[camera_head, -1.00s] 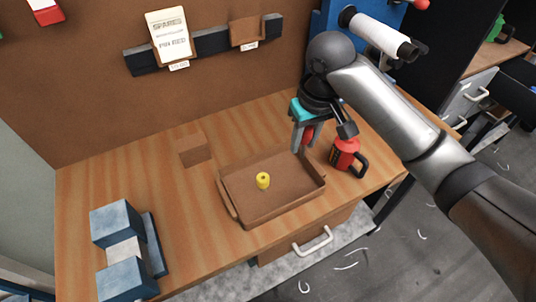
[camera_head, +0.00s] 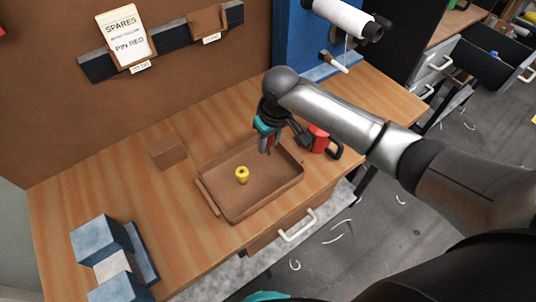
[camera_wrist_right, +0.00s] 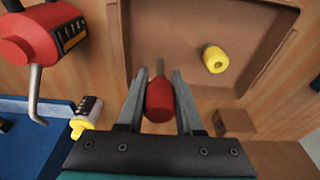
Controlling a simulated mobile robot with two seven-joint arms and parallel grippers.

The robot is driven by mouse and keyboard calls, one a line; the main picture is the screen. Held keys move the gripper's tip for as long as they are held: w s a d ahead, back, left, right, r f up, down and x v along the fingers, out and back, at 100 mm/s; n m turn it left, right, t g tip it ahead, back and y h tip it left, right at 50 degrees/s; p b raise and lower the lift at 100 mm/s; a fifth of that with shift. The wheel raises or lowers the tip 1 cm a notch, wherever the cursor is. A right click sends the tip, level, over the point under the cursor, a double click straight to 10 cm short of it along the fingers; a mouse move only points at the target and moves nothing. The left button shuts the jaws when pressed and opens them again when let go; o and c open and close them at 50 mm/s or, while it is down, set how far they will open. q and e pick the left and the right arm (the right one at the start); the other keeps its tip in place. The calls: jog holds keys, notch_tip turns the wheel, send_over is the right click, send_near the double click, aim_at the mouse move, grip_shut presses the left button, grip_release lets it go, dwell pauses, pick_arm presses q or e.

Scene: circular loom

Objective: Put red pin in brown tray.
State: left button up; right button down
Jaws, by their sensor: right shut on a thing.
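The brown tray (camera_head: 250,208) sits on the wooden table, with a yellow spool-like piece (camera_head: 242,175) inside it. My right gripper (camera_head: 269,148) is over the tray's back right part, pointing down. In the right wrist view its fingers (camera_wrist_right: 160,95) are shut on the red pin (camera_wrist_right: 160,100), whose thin grey shank points away from the gripper. The tray floor (camera_wrist_right: 190,40) and the yellow piece (camera_wrist_right: 214,59) lie beyond the pin in that view. The pin's height above the tray floor is hard to tell.
Blue and white blocks (camera_head: 105,262) lie at the front left. A "SPARES PIN RED" card (camera_head: 126,38) hangs on the back board.

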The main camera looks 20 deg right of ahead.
aim_at(273, 136)
jog(key=shift+f+b, duration=0.35)
jog(key=shift+f, duration=2.4)
jog(key=shift+f, duration=0.1)
jog(key=c, duration=0.6)
grip_release()
jog(key=shift+o, duration=0.2)
jog(key=r, duration=0.4)
jog(key=s+r+p, duration=0.1)
jog(key=r, duration=0.3)
jog(key=s+r+p, duration=0.1)
jog(key=r, duration=0.3)
jog(key=shift+d, duration=0.35)
